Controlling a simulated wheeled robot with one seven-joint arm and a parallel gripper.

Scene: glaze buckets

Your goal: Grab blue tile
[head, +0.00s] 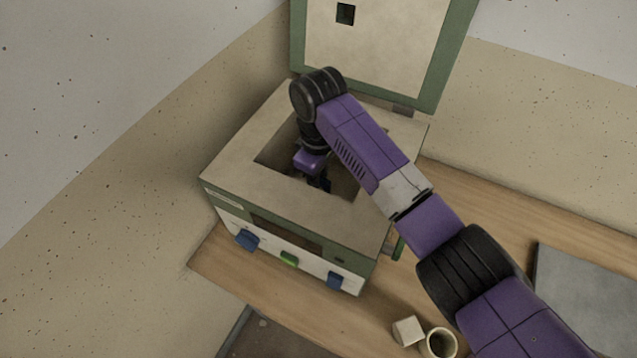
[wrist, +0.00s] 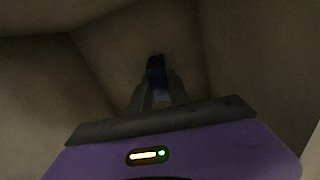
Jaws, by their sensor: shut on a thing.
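My gripper (head: 318,182) reaches down into the square well of a kiln-like box (head: 235,182) in the head view. In the wrist view my gripper (wrist: 155,95) points at the well's dark interior, and its fingers are shut on a dark blue thing, the blue tile (wrist: 155,66). The tile shows only as a small dark bluish patch at and between the fingertips. Its outline is dim. The tile is hidden in the head view by the gripper and the well's wall. I cannot tell whether it touches the well's floor.
The well's walls stand close around my gripper. The box's lid (head: 378,45) is raised at the back. Blue knobs (head: 247,240) and a green one (head: 289,259) are on its front. A pale cube (head: 407,331), a cup (head: 439,344) and a grey slab (head: 585,290) are on the wooden table (head: 480,205).

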